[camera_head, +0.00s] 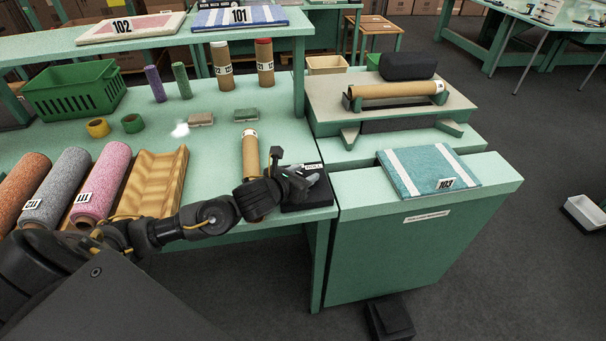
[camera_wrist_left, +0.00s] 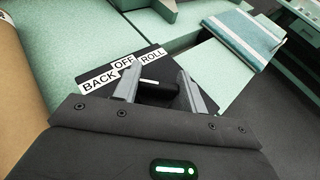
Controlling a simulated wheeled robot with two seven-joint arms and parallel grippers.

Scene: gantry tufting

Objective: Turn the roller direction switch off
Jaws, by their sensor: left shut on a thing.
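The roller direction switch is a black box (camera_head: 318,192) on the front right corner of the bench. In the left wrist view its plate (camera_wrist_left: 194,68) carries white labels reading BACK, OFF and ROLL. Its black handle (camera_wrist_left: 160,88) has a white mark on top. I cannot tell surely which label the handle points to. My left gripper (camera_head: 298,180) is over the box, and its fingers (camera_wrist_left: 157,88) are on either side of the handle, shut on it. The fingers hide part of the handle. My right gripper is not in view.
Colored rolls (camera_head: 62,185) and a green basket (camera_head: 75,92) are at left.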

